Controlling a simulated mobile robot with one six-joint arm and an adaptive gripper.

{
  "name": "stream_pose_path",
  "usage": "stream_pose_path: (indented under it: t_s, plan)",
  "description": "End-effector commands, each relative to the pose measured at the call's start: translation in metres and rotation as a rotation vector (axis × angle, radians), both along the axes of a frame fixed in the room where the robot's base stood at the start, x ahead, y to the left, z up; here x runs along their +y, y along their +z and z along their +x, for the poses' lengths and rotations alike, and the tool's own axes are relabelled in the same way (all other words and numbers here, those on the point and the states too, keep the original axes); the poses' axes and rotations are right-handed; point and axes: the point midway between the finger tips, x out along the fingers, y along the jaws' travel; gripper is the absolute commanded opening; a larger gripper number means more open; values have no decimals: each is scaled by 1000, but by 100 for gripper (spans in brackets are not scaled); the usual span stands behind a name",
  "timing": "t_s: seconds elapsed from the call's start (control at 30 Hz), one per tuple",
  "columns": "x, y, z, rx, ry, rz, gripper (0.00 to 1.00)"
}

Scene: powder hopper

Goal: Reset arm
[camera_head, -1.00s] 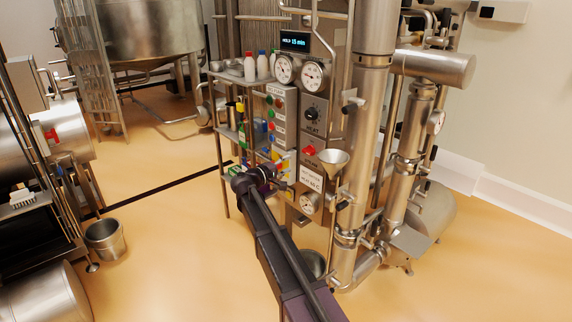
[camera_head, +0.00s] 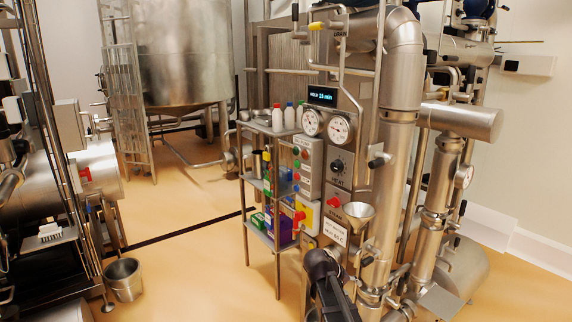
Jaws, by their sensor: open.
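My dark arm (camera_head: 328,285) rises from the bottom edge, right of centre, in front of the lower part of the control panel. Its rounded dark joint shows at the top. I cannot make out my gripper's fingers; they are not visible past the arm. Nothing held can be seen.
The steel panel has gauges (camera_head: 339,129), a display (camera_head: 322,96) and a red-yellow switch (camera_head: 306,215). A funnel (camera_head: 358,213) and pipes (camera_head: 400,90) stand close right of my arm. A shelf rack (camera_head: 263,184) holds bottles. A bucket (camera_head: 123,281) stands left on open floor.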

Motion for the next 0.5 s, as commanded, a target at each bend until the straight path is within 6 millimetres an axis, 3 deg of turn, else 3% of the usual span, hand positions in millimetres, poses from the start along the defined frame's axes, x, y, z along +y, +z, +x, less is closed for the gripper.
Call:
stream_pose_path:
  t_s: [0.03,0.2,0.5]
  plan:
    - [-4,-7,-21,16,-20,54,57]
    - [-2,-28,-74,74,-85,260,57]
    - [14,-44,-135,146,-152,526,57]
